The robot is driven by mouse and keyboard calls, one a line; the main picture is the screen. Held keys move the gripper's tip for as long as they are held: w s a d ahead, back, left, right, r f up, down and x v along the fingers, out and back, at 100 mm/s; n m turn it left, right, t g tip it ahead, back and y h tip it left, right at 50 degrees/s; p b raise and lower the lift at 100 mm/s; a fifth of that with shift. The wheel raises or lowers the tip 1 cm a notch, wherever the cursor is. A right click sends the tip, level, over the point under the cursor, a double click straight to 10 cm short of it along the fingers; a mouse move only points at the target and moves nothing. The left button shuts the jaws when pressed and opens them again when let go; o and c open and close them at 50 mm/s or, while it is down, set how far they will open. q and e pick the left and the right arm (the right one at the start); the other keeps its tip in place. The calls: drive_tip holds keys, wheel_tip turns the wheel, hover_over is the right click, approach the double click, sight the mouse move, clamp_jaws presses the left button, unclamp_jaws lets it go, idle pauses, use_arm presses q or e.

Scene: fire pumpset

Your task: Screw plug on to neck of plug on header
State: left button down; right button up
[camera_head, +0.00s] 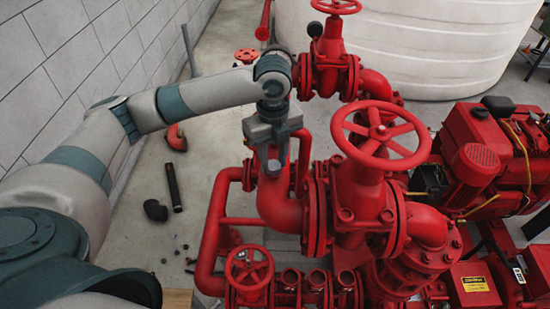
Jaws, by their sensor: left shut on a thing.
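My left gripper (271,168) points down at the top of a red elbow pipe of the header (280,206), left of the large valve. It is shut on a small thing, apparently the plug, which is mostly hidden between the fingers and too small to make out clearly. The plug's neck on the header cannot be told apart beneath the gripper. I cannot tell whether the plug touches the neck. My right gripper is not in view.
A large red handwheel (380,135) stands close right of the gripper, and another valve (330,65) is behind it. A red engine (480,155) is at right. A black pipe (173,187) and black elbow (155,210) lie on the floor. A white tank (420,40) stands behind.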

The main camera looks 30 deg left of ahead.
use_arm(q)
drive_tip(key=m, duration=0.3)
idle(0.4)
drive_tip(key=shift+m, duration=2.3)
drive_tip(key=shift+m, duration=0.4)
drive_tip(key=m, duration=0.3)
drive_tip(key=shift+m, duration=0.4)
